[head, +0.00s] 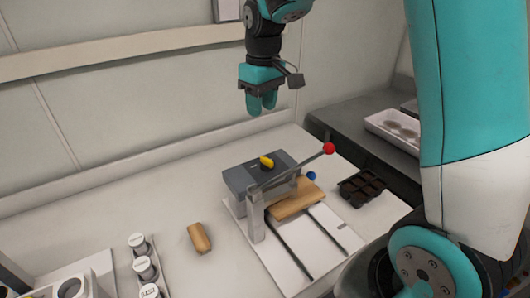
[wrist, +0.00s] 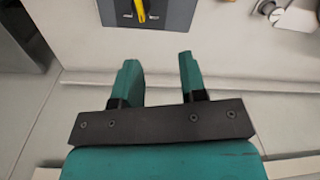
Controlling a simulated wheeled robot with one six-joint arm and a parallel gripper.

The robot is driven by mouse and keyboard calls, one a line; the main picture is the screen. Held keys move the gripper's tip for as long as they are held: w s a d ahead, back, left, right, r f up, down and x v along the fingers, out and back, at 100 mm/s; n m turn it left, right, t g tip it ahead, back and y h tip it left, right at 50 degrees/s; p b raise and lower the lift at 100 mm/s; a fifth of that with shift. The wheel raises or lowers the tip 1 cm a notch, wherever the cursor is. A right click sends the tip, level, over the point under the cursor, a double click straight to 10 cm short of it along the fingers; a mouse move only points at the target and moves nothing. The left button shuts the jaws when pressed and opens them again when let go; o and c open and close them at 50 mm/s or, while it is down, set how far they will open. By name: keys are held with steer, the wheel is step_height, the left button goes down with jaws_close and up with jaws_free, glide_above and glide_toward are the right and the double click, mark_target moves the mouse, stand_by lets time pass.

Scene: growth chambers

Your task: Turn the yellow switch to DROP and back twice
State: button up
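The yellow switch (head: 266,162) sits on top of a grey box (head: 240,181) on the white bench. In the wrist view the yellow switch (wrist: 140,8) shows at the top edge, cut off, on the dark panel of the grey box (wrist: 172,14). Small markings flank it, too small to read, so I cannot tell its setting. My gripper (head: 262,104) hangs above and behind the box, pointing down and clear of the switch. In the wrist view my gripper (wrist: 158,62) has its two teal fingers apart with nothing between them.
A lever with a red ball (head: 329,148) rises beside the box, over a wooden piece (head: 297,201) on a white base. A dark tray (head: 362,187) stands right, a wooden block (head: 199,237) left, and labelled vials (head: 144,267) front left. A wall stands behind.

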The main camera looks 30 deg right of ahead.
steer(key=w+d, duration=0.2)
steer(key=d, duration=0.1)
steer(key=p, duration=0.4)
glide_toward(267, 159)
steer(key=shift+m, duration=0.3)
step_height(267, 159, down, 9)
steer(key=shift+w+a+f, duration=0.15)
steer(key=shift+c, duration=0.3)
jaws_close()
